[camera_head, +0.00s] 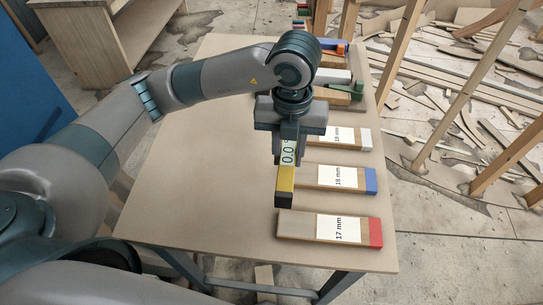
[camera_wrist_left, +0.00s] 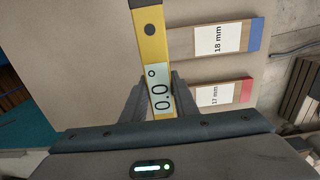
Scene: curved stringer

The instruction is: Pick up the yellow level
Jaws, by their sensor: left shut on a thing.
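The yellow level (camera_head: 286,178) has a dark end cap and a display reading 0.0°. In the head view it hangs from my left gripper (camera_head: 289,136), its near end pointing toward the front of the table. In the left wrist view the level (camera_wrist_left: 151,45) passes between the two fingers of my left gripper (camera_wrist_left: 158,88), which are shut on it around the display. Its far end runs out of the top of that view. Whether it touches the table is hard to tell. My right gripper is not in view.
Labelled wooden blocks lie on the table (camera_head: 190,190) at its right side: one with a red end (camera_head: 326,228), one with a blue end (camera_head: 340,179), and one with a pale end (camera_head: 347,138). More pieces lie behind. The table's left part is clear.

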